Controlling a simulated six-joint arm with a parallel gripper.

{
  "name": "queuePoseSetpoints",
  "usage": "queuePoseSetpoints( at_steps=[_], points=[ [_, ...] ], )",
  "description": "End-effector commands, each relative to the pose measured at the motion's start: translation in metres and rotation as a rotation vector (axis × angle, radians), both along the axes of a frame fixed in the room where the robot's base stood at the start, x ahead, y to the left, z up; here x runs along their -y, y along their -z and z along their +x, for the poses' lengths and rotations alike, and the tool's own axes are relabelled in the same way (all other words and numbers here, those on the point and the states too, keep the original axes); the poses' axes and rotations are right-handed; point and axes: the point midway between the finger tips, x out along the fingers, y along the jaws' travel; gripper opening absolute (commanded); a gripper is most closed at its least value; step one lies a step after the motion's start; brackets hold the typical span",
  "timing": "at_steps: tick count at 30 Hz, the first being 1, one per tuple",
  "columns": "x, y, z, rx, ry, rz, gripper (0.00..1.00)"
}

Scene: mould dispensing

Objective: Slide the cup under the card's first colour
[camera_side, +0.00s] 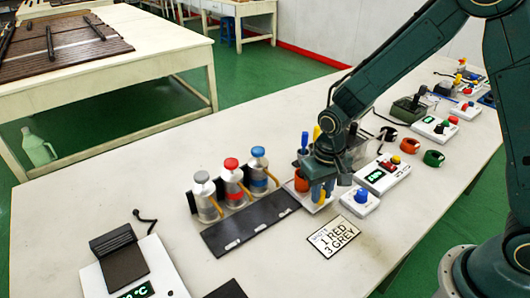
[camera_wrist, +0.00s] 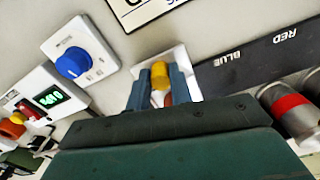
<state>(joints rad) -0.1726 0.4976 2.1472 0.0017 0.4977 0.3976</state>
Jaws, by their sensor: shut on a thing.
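My gripper (camera_wrist: 155,85) is low over a small white tray (camera_side: 318,203) at the right end of a dark rail (camera_side: 250,224), its fingers shut. Between its fingers, the wrist view shows a yellow piece (camera_wrist: 160,74) with a reddish part below it. An orange-brown cup (camera_side: 301,181) shows at the tray's left side, partly hidden by the gripper. Behind the rail stand bottles with grey (camera_side: 203,198), red (camera_side: 233,180) and blue (camera_side: 259,168) caps. The rail's BLUE label (camera_wrist: 228,59) is nearer the gripper than RED.
A blue-knob box (camera_side: 361,201) and a green-display box (camera_side: 382,174) stand right of the tray. Orange (camera_side: 410,145) and green (camera_side: 433,158) rings lie beyond. A scale with a dark plate (camera_side: 125,267) is at the front left. The table around the card is bare.

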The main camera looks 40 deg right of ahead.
Motion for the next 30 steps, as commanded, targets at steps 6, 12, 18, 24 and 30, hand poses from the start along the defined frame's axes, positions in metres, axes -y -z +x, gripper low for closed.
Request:
queuePoseSetpoints(
  at_steps=[6,12,18,24,30],
  points=[
    [-0.036,0.0,0.0,0.001,-0.008,0.003,0.0],
    [-0.079,-0.001,0.0,0.003,-0.01,0.004,0.0],
    [-0.121,-0.001,0.0,0.003,-0.009,0.004,0.0],
    [-0.15,-0.001,0.0,0.003,-0.007,0.004,0.0],
    [-0.162,-0.001,0.0,0.002,-0.004,0.003,0.0]
  ],
)
